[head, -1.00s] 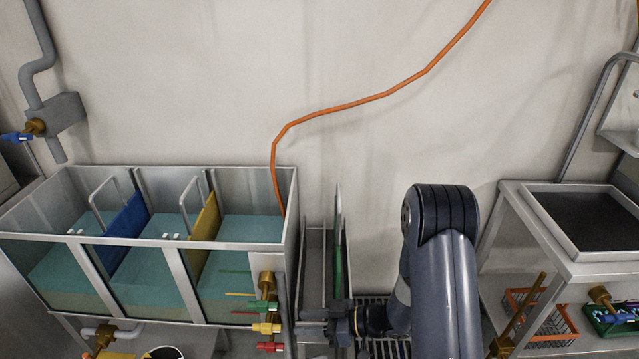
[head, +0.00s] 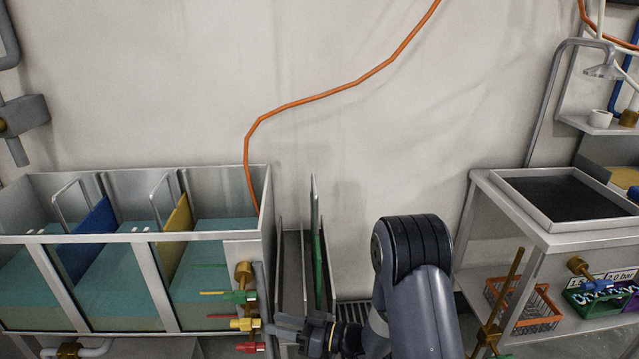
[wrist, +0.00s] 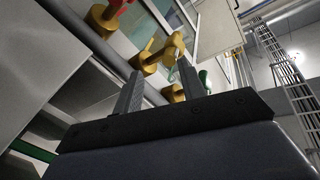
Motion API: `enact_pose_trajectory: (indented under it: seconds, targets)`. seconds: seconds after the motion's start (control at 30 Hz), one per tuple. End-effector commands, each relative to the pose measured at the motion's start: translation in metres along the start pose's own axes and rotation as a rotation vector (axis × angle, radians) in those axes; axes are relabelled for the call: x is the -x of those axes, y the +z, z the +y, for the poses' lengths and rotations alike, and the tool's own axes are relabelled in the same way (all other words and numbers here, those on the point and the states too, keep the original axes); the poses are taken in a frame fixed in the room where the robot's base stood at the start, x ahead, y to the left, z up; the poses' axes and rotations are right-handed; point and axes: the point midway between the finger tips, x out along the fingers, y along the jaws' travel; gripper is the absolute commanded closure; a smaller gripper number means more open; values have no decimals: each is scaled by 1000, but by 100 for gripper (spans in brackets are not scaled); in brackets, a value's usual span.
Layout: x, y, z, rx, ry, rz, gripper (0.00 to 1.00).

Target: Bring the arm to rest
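My arm reaches down and left in the head view, bent at its dark ribbed joint, above the floor between the tank and the right-hand stand. My gripper (head: 283,327) is low in the picture, pointing left toward the tank's valves; in the wrist view its two fingers (wrist: 158,90) stand apart with nothing held between them. Brass valve parts (wrist: 147,57) show beyond the fingertips. In the head view the yellow valve handle (head: 245,324) and red valve handle (head: 250,347) are just left of the gripper; I cannot tell the exact gap.
A three-part tank (head: 145,237) of teal liquid stands left. Upright panels (head: 316,240) stand beside it, close behind the gripper. A stand (head: 505,215) with a dark tray is at right, with an orange basket (head: 535,312) below. An orange hose (head: 325,94) crosses the wall.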

Motion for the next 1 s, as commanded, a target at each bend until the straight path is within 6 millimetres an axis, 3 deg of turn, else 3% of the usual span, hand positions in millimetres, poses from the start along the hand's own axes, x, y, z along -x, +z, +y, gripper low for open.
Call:
enact_pose_trajectory:
  seconds: [0.67,1.0]
  targets:
    - [-8,2,3,-19,-1,44,61]
    - [1,-21,10,17,74,85,61]
